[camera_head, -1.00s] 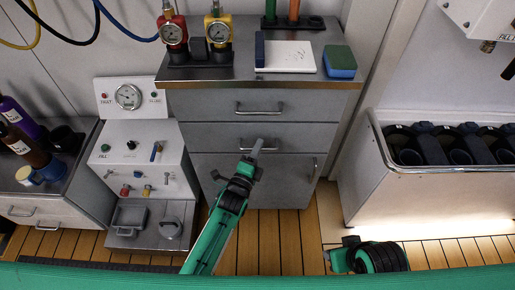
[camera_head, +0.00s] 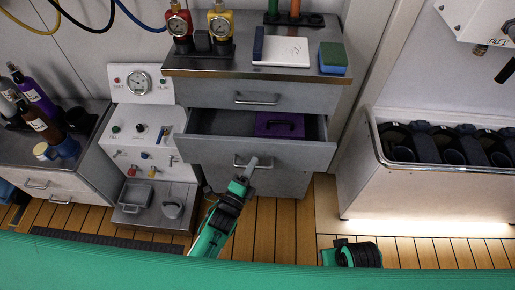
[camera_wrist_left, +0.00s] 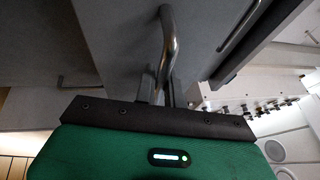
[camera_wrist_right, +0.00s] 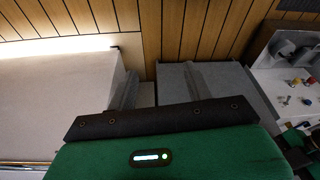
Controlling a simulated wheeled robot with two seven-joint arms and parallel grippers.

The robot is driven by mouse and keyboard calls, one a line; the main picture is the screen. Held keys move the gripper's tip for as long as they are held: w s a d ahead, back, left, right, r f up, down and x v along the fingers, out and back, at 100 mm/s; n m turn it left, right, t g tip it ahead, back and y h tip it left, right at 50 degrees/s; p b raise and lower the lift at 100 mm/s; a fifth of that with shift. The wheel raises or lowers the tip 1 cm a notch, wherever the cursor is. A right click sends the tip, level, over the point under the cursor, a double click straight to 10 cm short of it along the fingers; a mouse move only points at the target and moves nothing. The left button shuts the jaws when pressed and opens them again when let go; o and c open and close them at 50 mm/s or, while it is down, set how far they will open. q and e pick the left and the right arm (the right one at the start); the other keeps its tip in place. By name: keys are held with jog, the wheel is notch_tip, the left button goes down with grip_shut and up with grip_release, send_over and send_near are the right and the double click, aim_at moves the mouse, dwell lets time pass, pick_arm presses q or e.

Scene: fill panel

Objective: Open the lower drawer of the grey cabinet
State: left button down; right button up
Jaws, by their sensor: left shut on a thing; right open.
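The grey cabinet (camera_head: 262,72) stands in the middle of the head view. Its lower drawer (camera_head: 300,155) is pulled out and shows its inside, with a purple case (camera_head: 280,125) in it. The upper drawer (camera_head: 305,97) above it is shut. My left gripper (camera_head: 251,164) is at the lower drawer's bar handle (camera_head: 265,163). In the left wrist view its fingers are shut on the handle (camera_wrist_left: 168,40). My right gripper (camera_wrist_right: 158,95) is open and empty in the right wrist view, low over the floor. Its fingertips are not clear in the head view.
A white panel with a gauge (camera_head: 137,84) stands left of the cabinet. A white bin with dark containers (camera_head: 365,180) is at the right. Regulators (camera_head: 220,25), a white tablet and a sponge (camera_head: 333,59) are on the cabinet top. Wooden floor (camera_head: 265,225) is free in front.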

pick_arm(q)
jog(key=s+p, duration=0.1)
jog(key=s, duration=0.7)
jog(key=shift+s+p, duration=0.3)
pick_arm(e)
jog(key=shift+g, duration=0.3)
jog(key=f, duration=0.4)
jog(key=shift+s+f, duration=0.2)
jog(key=shift+s, duration=0.1)
pick_arm(q)
jog(key=c, duration=1.5)
grip_release()
jog(key=v, duration=1.3)
jog(key=shift+s+a+b, duration=0.15)
jog(key=shift+s+b, duration=0.2)
jog(key=shift+b, duration=0.1)
pick_arm(e)
jog(key=shift+w+r, duration=0.25)
jog(key=shift+r, duration=0.8)
pick_arm(q)
jog(key=shift+f, duration=0.2)
pick_arm(e)
jog(key=shift+f, duration=0.15)
